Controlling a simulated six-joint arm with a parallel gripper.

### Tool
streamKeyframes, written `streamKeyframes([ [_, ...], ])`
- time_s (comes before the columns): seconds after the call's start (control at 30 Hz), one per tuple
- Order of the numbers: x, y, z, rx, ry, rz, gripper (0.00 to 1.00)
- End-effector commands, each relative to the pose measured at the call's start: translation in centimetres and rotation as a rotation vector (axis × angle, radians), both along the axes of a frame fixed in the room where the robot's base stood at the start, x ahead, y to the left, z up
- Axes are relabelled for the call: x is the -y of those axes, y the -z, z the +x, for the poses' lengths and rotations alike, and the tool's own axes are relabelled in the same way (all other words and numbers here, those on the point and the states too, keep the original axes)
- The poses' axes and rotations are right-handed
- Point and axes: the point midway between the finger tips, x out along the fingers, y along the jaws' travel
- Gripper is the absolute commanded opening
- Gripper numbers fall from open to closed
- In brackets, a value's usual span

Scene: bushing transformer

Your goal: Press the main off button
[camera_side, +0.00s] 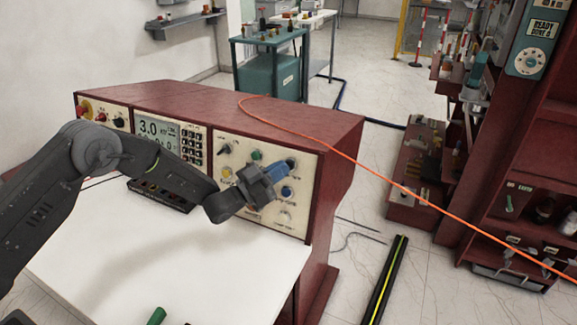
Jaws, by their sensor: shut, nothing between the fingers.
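My gripper (277,172) is shut and empty, with its blue fingertips pointing right, in front of the right cream panel (238,153) of the red console. The tips appear close to a round control at the panel's upper right; I cannot tell whether they touch it. A green button (256,155), a yellow button (227,173) and a blue button (287,191) show around the gripper. My gripper and wrist hide part of the panel. The labels are too small to read, so I cannot tell which is the main off button.
A red knob (84,109) is on the console's left panel, beside a display (157,132) reading about 3.0. A white worktop (170,270) extends in front. An orange cable (375,172) runs from the console top to the right. A red rack (530,165) stands at right.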

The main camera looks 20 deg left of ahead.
Motion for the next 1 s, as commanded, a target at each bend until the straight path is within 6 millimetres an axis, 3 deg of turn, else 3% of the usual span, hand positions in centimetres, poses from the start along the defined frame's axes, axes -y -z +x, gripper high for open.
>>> streamKeyframes([
  [1.0,-0.02,0.22,0.84,0.0,0.0,0.0,0.0],
])
